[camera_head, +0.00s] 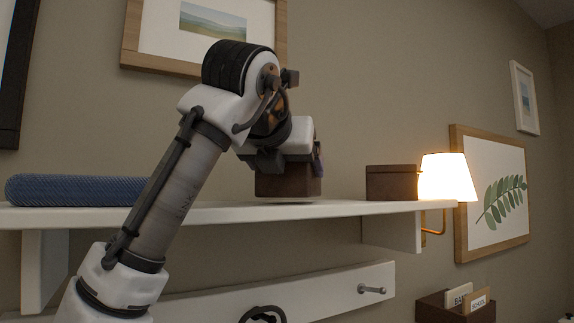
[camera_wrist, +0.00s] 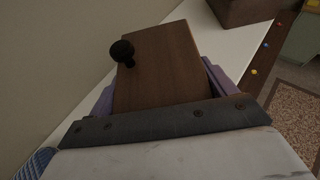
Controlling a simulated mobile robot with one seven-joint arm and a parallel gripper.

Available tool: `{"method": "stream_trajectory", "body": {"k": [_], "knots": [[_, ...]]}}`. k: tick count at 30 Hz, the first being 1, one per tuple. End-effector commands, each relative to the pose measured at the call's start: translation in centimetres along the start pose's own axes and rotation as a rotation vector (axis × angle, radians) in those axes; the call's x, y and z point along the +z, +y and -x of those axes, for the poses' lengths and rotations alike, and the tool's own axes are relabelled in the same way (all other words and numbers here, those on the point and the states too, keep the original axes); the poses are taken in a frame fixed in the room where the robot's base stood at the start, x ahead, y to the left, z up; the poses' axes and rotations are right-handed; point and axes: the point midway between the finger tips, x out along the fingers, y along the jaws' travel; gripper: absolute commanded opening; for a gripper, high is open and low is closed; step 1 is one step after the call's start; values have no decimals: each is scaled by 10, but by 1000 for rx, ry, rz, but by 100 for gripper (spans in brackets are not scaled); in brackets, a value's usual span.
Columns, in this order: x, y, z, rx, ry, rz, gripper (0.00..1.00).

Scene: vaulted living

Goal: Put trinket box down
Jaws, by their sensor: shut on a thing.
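The trinket box is a dark brown wooden box (camera_head: 287,185) held under my gripper (camera_head: 290,166) over the white wall shelf (camera_head: 340,208). In the wrist view its brown top (camera_wrist: 165,70) shows a black round knob near one edge. The purple fingers of my gripper (camera_wrist: 160,88) are shut on two opposite sides of the box. The box looks level, with its underside very close to the shelf top. I cannot tell for sure whether it touches.
A second brown box (camera_head: 391,184) stands on the shelf to the right, near a lit lamp (camera_head: 446,178); it also shows in the wrist view (camera_wrist: 238,10). A blue rolled textile (camera_head: 80,190) lies at the left. Shelf between the boxes is clear. A peg rail (camera_head: 340,290) hangs below.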

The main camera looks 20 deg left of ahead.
Motion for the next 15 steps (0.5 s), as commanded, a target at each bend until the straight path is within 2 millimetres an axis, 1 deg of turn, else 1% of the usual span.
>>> {"method": "stream_trajectory", "body": {"k": [15], "knots": [[-10,-1,-4,-1,-1,-1,37]]}}
